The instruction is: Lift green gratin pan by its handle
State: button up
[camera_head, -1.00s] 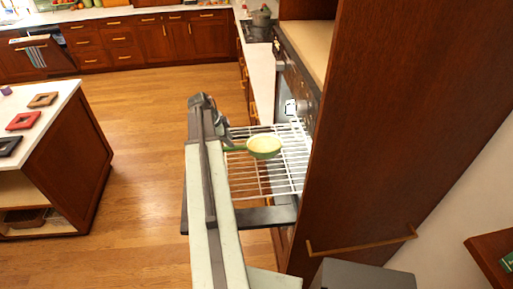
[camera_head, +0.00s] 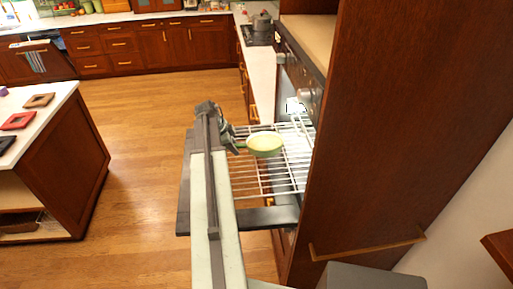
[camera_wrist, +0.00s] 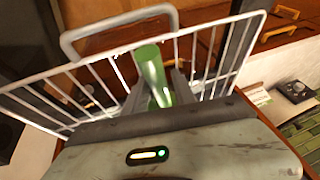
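The green gratin pan (camera_head: 265,144) has a pale oval bowl and a green handle pointing left. It is over the white wire rack (camera_head: 268,183), right of my gripper. My gripper (camera_head: 231,142) is at the handle, which it partly covers. In the wrist view the green handle (camera_wrist: 151,68) stands between the two fingers of my gripper (camera_wrist: 160,90), which look closed on it. The pan's bowl does not show in the wrist view. I cannot clearly tell the gap between the pan and the rack.
A tall wooden cabinet side (camera_head: 385,130) rises close on the right of the rack. An island (camera_head: 70,150) with several coloured frames stands at the left. The wooden floor (camera_head: 150,130) between is clear. A pot (camera_head: 262,21) sits on the far stove.

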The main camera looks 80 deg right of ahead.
jog(key=shift+f, duration=0.1)
jog(key=shift+c, duration=0.3)
grip_shut()
dwell(1.0)
